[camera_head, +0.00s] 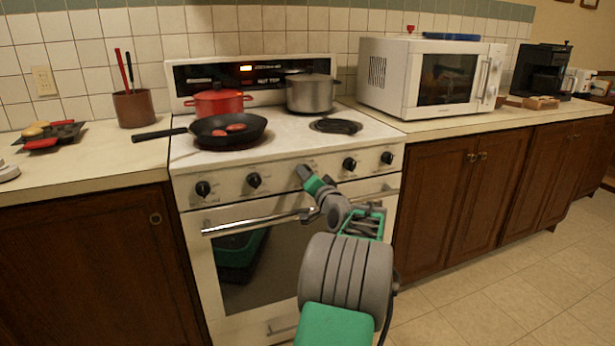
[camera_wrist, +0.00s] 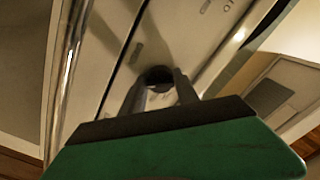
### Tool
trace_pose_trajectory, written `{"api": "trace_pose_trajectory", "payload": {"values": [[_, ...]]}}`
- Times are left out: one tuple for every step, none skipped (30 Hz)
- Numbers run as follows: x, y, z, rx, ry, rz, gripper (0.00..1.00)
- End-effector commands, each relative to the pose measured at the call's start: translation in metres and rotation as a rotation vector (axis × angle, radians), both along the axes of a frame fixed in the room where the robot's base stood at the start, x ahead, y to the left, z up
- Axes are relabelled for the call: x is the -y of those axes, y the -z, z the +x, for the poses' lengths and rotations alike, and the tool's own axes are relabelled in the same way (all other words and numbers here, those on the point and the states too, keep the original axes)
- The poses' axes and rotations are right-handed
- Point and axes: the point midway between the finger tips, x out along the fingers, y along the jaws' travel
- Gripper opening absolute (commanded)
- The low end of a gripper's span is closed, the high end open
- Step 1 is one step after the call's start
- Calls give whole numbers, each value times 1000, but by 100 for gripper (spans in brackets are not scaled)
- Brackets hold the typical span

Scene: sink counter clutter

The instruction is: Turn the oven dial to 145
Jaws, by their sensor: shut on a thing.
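The white stove (camera_head: 215,262) has a row of black dials on its front panel. My gripper (camera_head: 303,172) reaches the middle of that panel and covers the dial there in the head view. In the wrist view this dark round dial (camera_wrist: 157,74) sits between the two fingertips of my gripper (camera_wrist: 158,86), which is shut on it. The dial's pointer and any numbers around it cannot be read. Two dials show to the left, the nearer one (camera_head: 254,180) just beside my gripper. Two more show to the right, one of them close by (camera_head: 350,163).
The oven door handle (camera_head: 250,224) runs just below the dials, close under my gripper. A black pan (camera_head: 228,131) with its handle to the left, a red pot (camera_head: 218,102) and a steel pot (camera_head: 312,93) stand on the stovetop. A microwave (camera_head: 432,78) stands on the right counter.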

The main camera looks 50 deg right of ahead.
Motion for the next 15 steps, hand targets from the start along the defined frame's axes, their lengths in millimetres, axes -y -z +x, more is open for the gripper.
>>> {"api": "trace_pose_trajectory", "payload": {"values": [[0, 0, 0, 1, 1, 0, 0], [0, 0, 0, 1, 1, 0, 0], [0, 0, 0, 1, 1, 0, 39], [0, 0, 0, 1, 1, 0, 42], [0, 0, 0, 1, 1, 0, 44], [0, 0, 0, 1, 1, 0, 48], [0, 0, 0, 1, 1, 0, 50], [0, 0, 0, 0, 1, -1, 52], [0, 0, 0, 0, 1, -1, 56], [0, 0, 0, 0, 1, -1, 58], [0, 0, 0, 0, -1, -1, 58], [0, -1, 0, 0, -1, -1, 58], [0, -1, 0, 0, -1, -1, 58], [0, -1, 0, 1, -1, -2, 58], [0, -1, 0, 1, -1, -2, 58]]}}
